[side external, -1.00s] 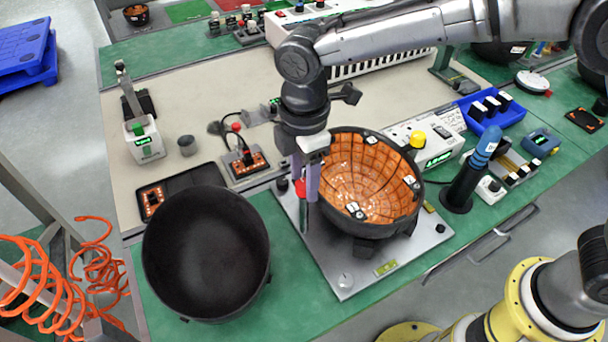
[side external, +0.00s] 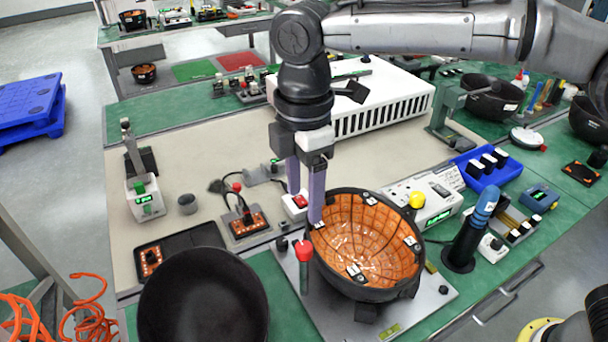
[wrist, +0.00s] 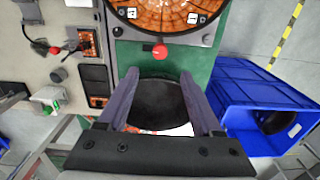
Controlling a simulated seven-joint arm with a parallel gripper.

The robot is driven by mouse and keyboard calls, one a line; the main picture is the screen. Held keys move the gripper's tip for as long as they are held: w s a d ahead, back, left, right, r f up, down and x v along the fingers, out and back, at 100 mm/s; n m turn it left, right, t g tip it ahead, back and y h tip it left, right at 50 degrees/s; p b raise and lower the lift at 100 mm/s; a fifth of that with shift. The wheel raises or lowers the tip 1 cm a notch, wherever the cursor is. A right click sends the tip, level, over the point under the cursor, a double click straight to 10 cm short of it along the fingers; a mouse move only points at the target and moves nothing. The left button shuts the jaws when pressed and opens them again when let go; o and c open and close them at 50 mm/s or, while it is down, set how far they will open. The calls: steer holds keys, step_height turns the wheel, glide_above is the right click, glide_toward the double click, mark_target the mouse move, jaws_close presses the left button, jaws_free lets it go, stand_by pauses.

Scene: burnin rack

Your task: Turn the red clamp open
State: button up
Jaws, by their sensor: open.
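The red clamp shows as a round red knob (side external: 303,250) on a dark green upright piece at the left edge of the grey base plate (side external: 425,292). In the wrist view the red knob (wrist: 159,51) lies just beyond and between my fingertips. My gripper (side external: 304,207) points down, open and empty, above the knob and apart from it. Its spread fingers (wrist: 158,77) also show in the wrist view. An orange-lined black bowl (side external: 362,240) sits on the plate to the right of the knob. Whether the clamp touches the bowl I cannot tell.
A large empty black bowl (side external: 203,305) stands left of the plate. A white box with a red switch (side external: 295,206) is behind my fingers. A dark cylinder with a blue top (side external: 470,232) stands right of the orange-lined bowl. A blue crate (wrist: 262,105) shows in the wrist view.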

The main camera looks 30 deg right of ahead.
steer(key=shift+r, duration=1.45)
steer(key=s+d+r+m+t, duration=0.1)
steer(key=s+d+r+m, duration=0.15)
steer(key=d, duration=0.45)
steer(key=s+d+r+m+t, duration=0.1)
steer(key=d+r, duration=0.3)
steer(key=d, duration=0.2)
steer(key=s+d+r+m+t, duration=0.1)
steer(key=s+d+r+m, duration=0.15)
steer(key=d, duration=0.45)
steer(key=s+d+f+m+t, duration=0.2)
steer(key=s+d+f+m, duration=0.3)
steer(key=s+d, duration=0.4)
steer(key=s+f+m, duration=0.5)
steer(key=f+m, duration=0.1)
steer(key=f, duration=0.2)
steer(key=shift+s+d+f+m+t, duration=0.15)
steer(key=shift+s+d+m+t, duration=0.15)
steer(key=shift+d+m, duration=0.15)
